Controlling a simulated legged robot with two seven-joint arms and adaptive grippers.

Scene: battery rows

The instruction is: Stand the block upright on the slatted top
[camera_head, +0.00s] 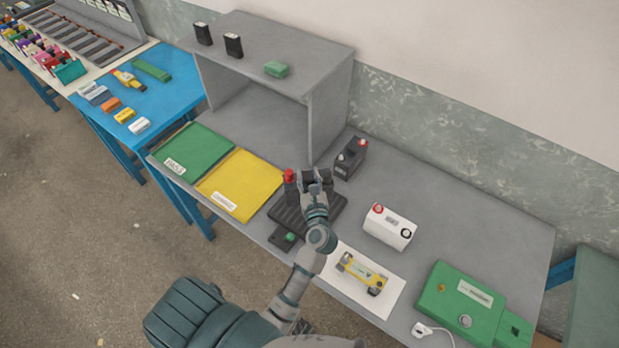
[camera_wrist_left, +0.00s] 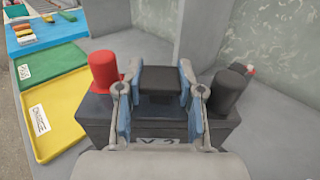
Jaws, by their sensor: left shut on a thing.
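The block is a dark battery-like box (camera_head: 291,190) with a red post and a black post on top. In the left wrist view the block (camera_wrist_left: 95,112) looks upright, red post at left, black post at right. My left gripper (camera_head: 315,184) is shut on its raised dark middle grip, with a finger on each side in the left wrist view (camera_wrist_left: 159,90). The slatted top (camera_head: 285,215) is a dark ridged plate on the grey bench. The block shows at its rear edge; whether it touches the slats is hidden by my gripper. My right gripper is not in view.
Another dark battery (camera_head: 350,158) stands close behind, right of the held block. A white battery (camera_head: 389,227) stands to the right. Yellow (camera_head: 240,183) and green (camera_head: 193,150) trays lie left. A grey shelf (camera_head: 326,108) rises behind. A green box (camera_head: 468,300) sits far right.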

